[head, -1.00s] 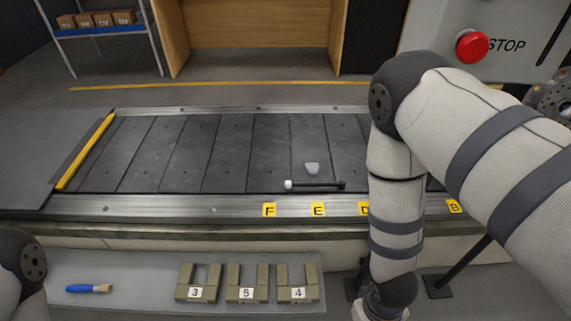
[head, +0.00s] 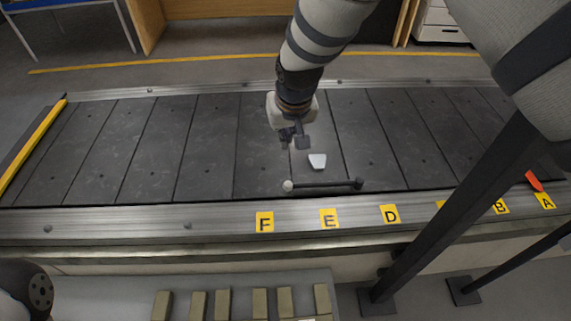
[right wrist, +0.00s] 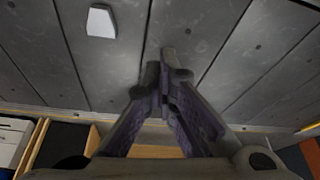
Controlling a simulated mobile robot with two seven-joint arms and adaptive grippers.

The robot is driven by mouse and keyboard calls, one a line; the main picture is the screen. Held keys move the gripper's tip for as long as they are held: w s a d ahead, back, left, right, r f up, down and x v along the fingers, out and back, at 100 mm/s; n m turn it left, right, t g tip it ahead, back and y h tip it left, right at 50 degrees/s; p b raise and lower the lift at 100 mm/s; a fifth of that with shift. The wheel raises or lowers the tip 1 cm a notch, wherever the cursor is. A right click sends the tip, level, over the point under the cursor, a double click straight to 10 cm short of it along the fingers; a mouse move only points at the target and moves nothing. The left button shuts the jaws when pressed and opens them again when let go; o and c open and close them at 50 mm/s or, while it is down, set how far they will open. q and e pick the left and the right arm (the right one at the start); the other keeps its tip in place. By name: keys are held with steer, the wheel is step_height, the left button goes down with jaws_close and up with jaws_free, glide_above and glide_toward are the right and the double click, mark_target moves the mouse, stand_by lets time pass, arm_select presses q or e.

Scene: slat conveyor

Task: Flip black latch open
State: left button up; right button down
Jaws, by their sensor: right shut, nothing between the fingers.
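A thin black bar (head: 325,184) with a pale round knob at its left end lies along the near edge of the conveyor, above labels F and E. It looks like the black latch, though I cannot be sure. My right gripper (head: 294,140) is over the slats, behind the bar and apart from it. In the right wrist view its fingers (right wrist: 165,72) are together with nothing between them. The bar does not show in that view. My left gripper is out of view.
A small pale block (head: 317,161) lies on the slats between my right gripper and the bar; the right wrist view shows it too (right wrist: 101,22). A red-orange piece (head: 534,181) is by label A. A dark slanted post (head: 455,205) crosses the front right.

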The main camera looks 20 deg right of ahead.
steer(key=b+x, duration=0.3)
steer(key=x, duration=0.7)
steer(key=shift+s, duration=0.2)
steer(key=shift+s+f, duration=0.1)
steer(key=shift+f, duration=0.25)
steer(key=shift+s+a+r, duration=0.1)
steer(key=shift+s, duration=1.1)
steer(key=shift+s+f, duration=0.2)
steer(key=shift+s, duration=0.25)
